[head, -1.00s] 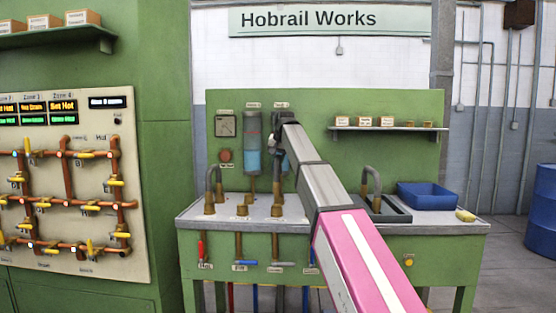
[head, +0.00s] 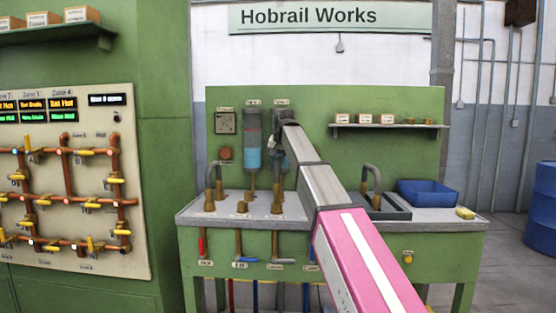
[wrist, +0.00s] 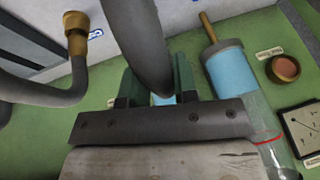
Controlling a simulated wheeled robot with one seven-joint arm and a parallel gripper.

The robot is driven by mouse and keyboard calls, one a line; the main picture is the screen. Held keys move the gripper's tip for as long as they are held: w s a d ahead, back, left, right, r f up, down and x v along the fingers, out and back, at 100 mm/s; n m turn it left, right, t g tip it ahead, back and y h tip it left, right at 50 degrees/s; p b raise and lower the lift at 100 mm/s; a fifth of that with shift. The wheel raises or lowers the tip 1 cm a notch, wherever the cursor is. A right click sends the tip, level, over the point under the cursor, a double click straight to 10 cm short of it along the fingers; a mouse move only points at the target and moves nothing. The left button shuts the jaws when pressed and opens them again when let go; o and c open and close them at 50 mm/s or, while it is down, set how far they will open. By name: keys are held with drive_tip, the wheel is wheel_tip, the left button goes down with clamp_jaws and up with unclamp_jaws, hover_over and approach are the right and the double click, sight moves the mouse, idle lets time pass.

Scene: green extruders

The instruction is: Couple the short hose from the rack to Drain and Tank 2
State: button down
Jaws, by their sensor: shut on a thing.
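In the wrist view my gripper (wrist: 158,85) is shut on a thick dark grey hose (wrist: 138,35) that runs up between its two green fingers. The ends of this hose are out of that view, so I cannot tell whether they are coupled. In the head view my gripper is mostly hidden behind my arm, in front of Tank 2. Tank 1 (head: 252,145), a clear cylinder with blue liquid, hangs beside it. It also shows in the wrist view (wrist: 228,70). Brass fittings (head: 242,207) stand on the bench. A red-handled valve (head: 201,245) is above the leftmost front label.
A grey arched hose (head: 211,175) stands at the bench's left end. Another (head: 372,175) stands in a dark tray at the right. A blue bin (head: 427,193) and a yellow block (head: 465,213) lie further right. A valve panel (head: 75,175) is at far left.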

drive_tip(key=shift+f, duration=1.25)
drive_tip(key=c, duration=0.8)
unclamp_jaws()
